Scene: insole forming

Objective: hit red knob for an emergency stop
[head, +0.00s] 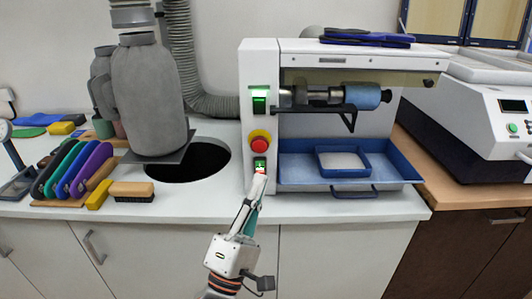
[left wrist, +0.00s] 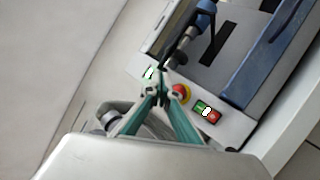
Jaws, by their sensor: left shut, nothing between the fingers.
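The red knob (head: 260,143) sits on a yellow ring on the white machine's front panel, between a lit green switch (head: 260,103) above and a green and red switch (head: 260,165) below. My left gripper (head: 262,178) is shut and empty. In the head view its tips overlap the lower edge of the lower switch, below the knob. In the left wrist view the fingertips (left wrist: 160,92) appear beside the knob; I cannot tell whether they touch the panel. My right gripper is not in view.
A blue tray (head: 400,172) with a smaller blue tray inside sits right of the panel, under a roller (head: 362,97). Left are a dark round hole (head: 212,160), a grey bag (head: 148,95), brushes and coloured insoles. The counter's front strip (head: 200,207) is clear.

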